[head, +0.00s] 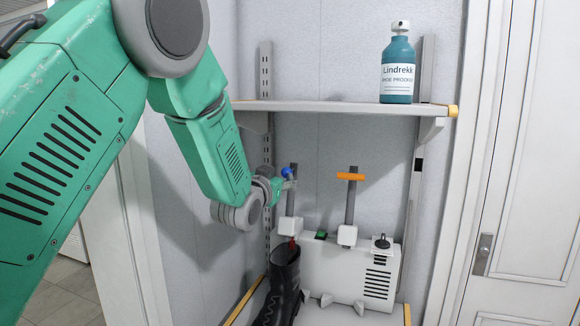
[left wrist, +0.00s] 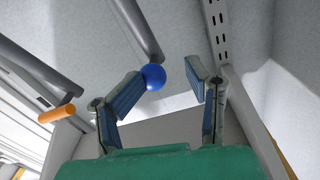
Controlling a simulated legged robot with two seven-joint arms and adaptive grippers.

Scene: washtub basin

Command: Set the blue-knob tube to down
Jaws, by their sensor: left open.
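The blue knob (head: 287,173) sits near the top of a grey upright tube (head: 294,205), which rises from a white block on the white machine (head: 342,262). My left gripper (head: 284,184) is at the knob's height, beside it and partly overlapping it in the head view. In the left wrist view my left gripper (left wrist: 167,78) is open. The blue knob (left wrist: 154,77) shows at the tip of its left-hand finger, towards the gap; I cannot tell whether they touch. The tube (left wrist: 137,28) runs away behind the knob. My right gripper is not in view.
A second tube with an orange handle (head: 350,176) stands to the right; the handle also shows in the left wrist view (left wrist: 56,114). A black boot (head: 281,285) stands below the blue-knob tube. A shelf (head: 330,106) above carries a teal bottle (head: 398,70).

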